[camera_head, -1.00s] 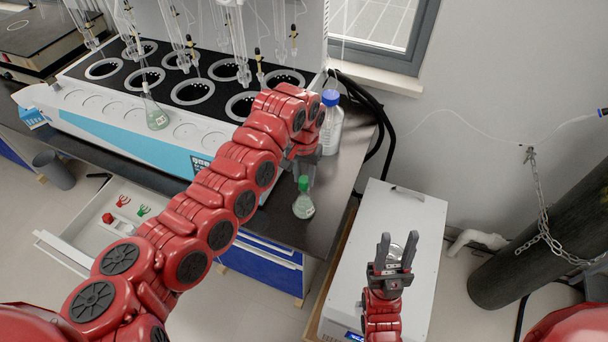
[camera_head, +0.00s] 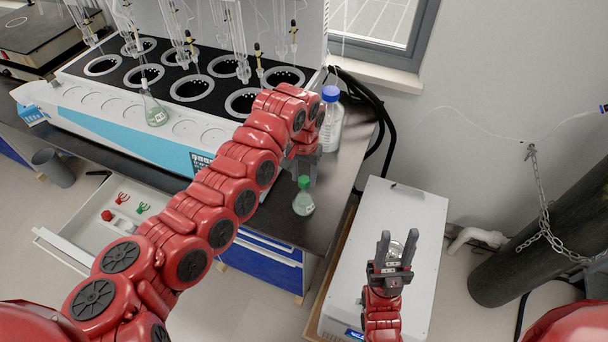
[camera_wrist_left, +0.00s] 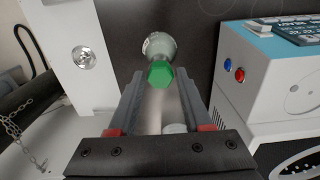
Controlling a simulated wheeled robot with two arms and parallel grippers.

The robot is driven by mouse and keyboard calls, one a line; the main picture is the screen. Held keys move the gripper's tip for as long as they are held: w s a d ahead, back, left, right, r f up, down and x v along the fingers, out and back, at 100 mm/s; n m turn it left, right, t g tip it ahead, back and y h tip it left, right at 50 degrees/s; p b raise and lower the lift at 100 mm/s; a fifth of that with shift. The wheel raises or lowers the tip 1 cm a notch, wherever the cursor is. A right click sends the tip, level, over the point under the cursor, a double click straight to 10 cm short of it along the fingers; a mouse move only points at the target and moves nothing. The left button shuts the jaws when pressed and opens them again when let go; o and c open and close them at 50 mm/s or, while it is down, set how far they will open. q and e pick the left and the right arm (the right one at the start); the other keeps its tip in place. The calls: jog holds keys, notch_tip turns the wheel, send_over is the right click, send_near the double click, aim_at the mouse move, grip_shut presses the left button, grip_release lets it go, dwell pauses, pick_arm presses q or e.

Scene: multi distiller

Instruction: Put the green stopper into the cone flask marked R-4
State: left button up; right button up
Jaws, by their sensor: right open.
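A small cone flask (camera_head: 303,205) with pale contents stands upright near the front right edge of the dark bench. The green stopper (camera_head: 304,182) sits at its mouth. In the left wrist view the stopper (camera_wrist_left: 160,74) and flask (camera_wrist_left: 158,45) lie just beyond the fingertips, in line with the gap between them. My left gripper (camera_head: 304,168) is open and empty, close behind the stopper. My right gripper (camera_head: 396,246) is open and empty above the white box. Another cone flask (camera_head: 155,113) stands at the front of the distiller. I cannot read an R-4 mark on either flask.
A blue-capped bottle (camera_head: 331,120) stands behind my left gripper. The distiller (camera_head: 130,128) fills the bench to the left. An open drawer (camera_head: 66,252) holds red and green clips. A white box (camera_head: 400,215) stands right of the bench, and a dark cylinder (camera_head: 540,235) beyond it.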

pick_arm(q)
jog(key=shift+o, duration=1.2)
jog(key=shift+r, duration=0.4)
notch_tip(320, 180, up, 5)
jog(key=shift+w+r+b, duration=0.1)
jog(key=shift+r+b, duration=0.1)
jog(key=shift+b, duration=0.75)
notch_tip(320, 180, up, 11)
